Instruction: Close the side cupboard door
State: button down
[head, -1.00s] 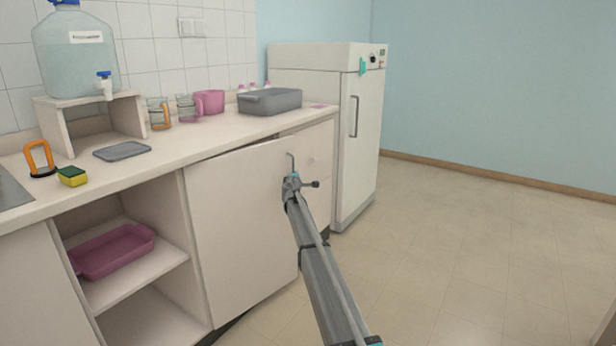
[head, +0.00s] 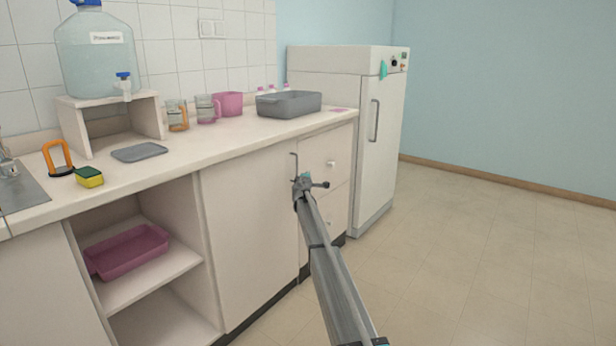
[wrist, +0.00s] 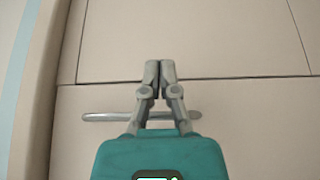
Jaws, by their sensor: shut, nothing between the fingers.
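The side cupboard door (head: 250,235) is the pale panel under the counter, right of the open shelves. In the head view it looks flush, or nearly so, with the cabinet front. Its thin bar handle (head: 294,166) is near its right edge; it also shows as a grey bar in the wrist view (wrist: 100,117). My gripper (head: 303,177) is at the door's right edge by the handle. In the wrist view my gripper (wrist: 160,68) is shut and empty, its tips close together over the seam between door and drawer fronts. Whether the tips touch the door is unclear.
Drawer fronts (head: 328,160) with a round knob stand right of the door. A white fridge-like cabinet (head: 375,150) is beyond them. The open shelf holds a pink tray (head: 128,252). The counter (head: 215,145) carries a grey tub, jugs and a sponge. Floor to the right is clear.

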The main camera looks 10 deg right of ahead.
jog(key=shift+s+d, duration=0.1)
jog(key=s+d, duration=0.9)
jog(key=shift+s+d, duration=0.3)
jog(key=shift+s, duration=0.1)
